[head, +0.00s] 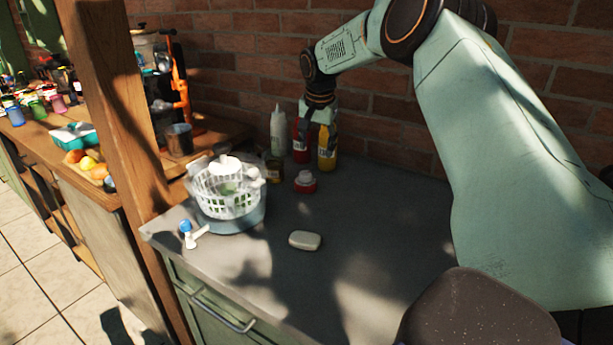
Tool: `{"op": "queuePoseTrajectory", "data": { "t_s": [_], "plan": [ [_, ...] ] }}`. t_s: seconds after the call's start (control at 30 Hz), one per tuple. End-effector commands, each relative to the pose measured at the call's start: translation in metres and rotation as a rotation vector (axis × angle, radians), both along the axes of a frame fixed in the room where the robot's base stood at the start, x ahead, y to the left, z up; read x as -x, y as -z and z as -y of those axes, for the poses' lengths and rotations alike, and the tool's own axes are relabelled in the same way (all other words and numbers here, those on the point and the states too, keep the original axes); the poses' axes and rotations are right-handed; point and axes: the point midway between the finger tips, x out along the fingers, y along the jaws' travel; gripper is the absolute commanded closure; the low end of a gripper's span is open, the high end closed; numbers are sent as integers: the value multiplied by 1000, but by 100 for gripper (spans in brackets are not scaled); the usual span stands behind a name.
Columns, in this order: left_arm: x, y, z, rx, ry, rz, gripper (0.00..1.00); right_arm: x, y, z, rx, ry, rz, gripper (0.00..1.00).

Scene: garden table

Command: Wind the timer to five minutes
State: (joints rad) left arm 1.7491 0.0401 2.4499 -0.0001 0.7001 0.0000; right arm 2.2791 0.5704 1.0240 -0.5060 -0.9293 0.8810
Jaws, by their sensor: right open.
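A small round red thing with a pale top (305,182), which looks like the timer, stands on the grey counter (360,210) in front of the bottles. Its dial marks are too small to read. My right gripper (317,148) points down from the back right, above and slightly behind the timer, apart from it. Its fingers are open, with the red and yellow bottles showing around them. I cannot tell whether they touch these bottles. My left gripper is not in view.
Near the wall stand a pale squeeze bottle (278,132), a red bottle (301,152), a yellow bottle (327,158) and a small dark jar (275,171). A white basket (226,190) sits in a blue-grey bowl. A pale oval block (305,240) lies in front; the counter right of it is clear.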

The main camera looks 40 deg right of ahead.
Motion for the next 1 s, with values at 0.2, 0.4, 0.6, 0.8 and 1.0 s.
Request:
{"op": "queuePoseTrajectory", "data": {
  "t_s": [0.2, 0.4, 0.6, 0.8, 1.0],
  "plan": [
    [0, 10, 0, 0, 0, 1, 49, 4, 13, 5, -9, -279, 26, 44],
    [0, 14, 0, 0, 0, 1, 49, 4, 19, 5, 26, -548, 50, 44],
    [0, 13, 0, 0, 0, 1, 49, 0, 22, 1, 101, -826, 59, 44],
    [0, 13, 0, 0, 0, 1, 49, -4, 21, -1, 173, -1016, 55, 44],
    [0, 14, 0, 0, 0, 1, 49, -6, 26, 0, 195, -1072, 46, 44]
  ]
}}
